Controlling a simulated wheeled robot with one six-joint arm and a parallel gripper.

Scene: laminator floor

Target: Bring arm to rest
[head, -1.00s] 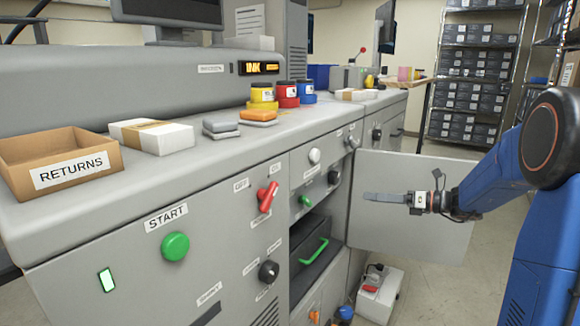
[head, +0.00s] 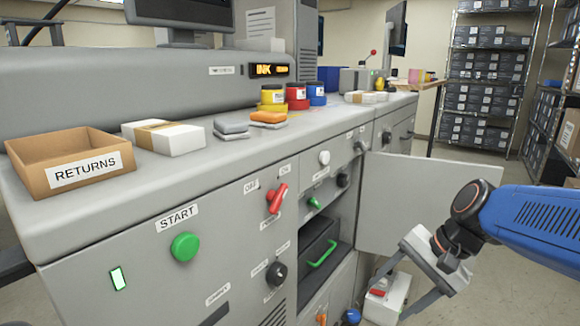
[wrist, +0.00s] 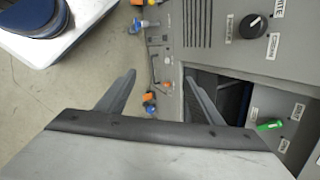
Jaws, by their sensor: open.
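My blue arm (head: 535,218) reaches in from the right in the head view. My gripper (wrist: 160,80) shows in the wrist view with its two grey fingers spread apart and nothing held between them. In the head view the gripper is in front of the lower part of the open cabinet door (head: 395,195), tilted down toward the floor. Whether it touches the door cannot be told. Part of the far finger is hard to make out against the white box behind it.
The grey machine has an open compartment with a dark, green-handled drawer (head: 320,252). A red lever (head: 277,198) and green start button (head: 185,246) are on its front. A returns box (head: 70,165) stands on top. A white box (head: 388,303) sits on the floor. Free floor lies right.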

